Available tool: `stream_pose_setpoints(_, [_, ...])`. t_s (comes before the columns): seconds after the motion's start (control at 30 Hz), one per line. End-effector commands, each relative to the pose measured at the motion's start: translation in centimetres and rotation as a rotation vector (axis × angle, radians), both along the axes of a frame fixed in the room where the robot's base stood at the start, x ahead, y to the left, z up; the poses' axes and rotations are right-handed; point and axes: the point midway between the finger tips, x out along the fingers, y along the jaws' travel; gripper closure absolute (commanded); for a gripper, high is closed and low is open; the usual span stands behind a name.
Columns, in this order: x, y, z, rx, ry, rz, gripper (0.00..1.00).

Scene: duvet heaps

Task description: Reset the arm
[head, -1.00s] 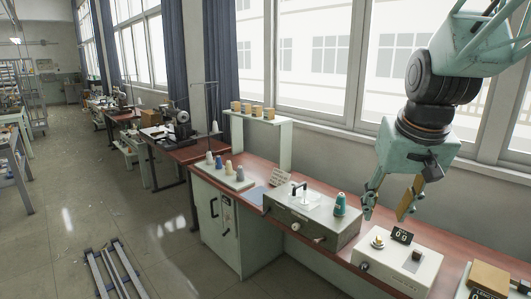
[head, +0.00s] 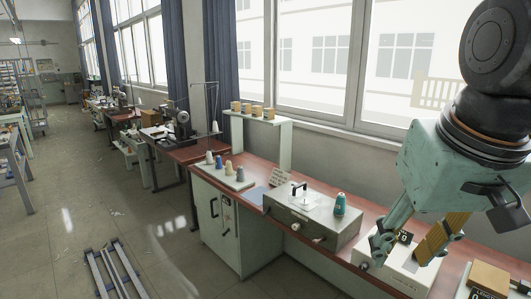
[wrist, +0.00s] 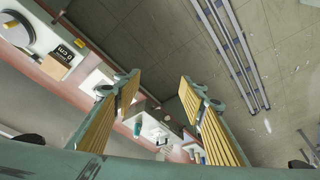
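My gripper (head: 402,250) is at the right of the head view, in front of the white box (head: 418,273) with the small black display, and hides part of it. Its two fingers with yellow ribbed pads are spread apart. In the wrist view my gripper (wrist: 160,85) is open, with nothing held between the fingers. The arm is raised above the bench, close to the head camera.
A red-brown bench (head: 374,217) runs along the windows. Metal rails (head: 112,270) lie on the open floor.

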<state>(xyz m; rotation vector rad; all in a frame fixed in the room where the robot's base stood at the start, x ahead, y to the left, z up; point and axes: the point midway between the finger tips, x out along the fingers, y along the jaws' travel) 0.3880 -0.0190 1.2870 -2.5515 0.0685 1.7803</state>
Motion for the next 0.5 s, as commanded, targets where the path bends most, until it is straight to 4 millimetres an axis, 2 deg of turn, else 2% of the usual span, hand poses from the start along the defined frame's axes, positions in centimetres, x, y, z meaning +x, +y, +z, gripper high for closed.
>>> stream_pose_setpoints(0.1, [-2.3,0.5,0.0,0.000,0.000,0.011,0.62])
stream_pose_setpoints(0.5, [-9.1,1.6,-0.6,0.000,0.005,0.041,0.62])
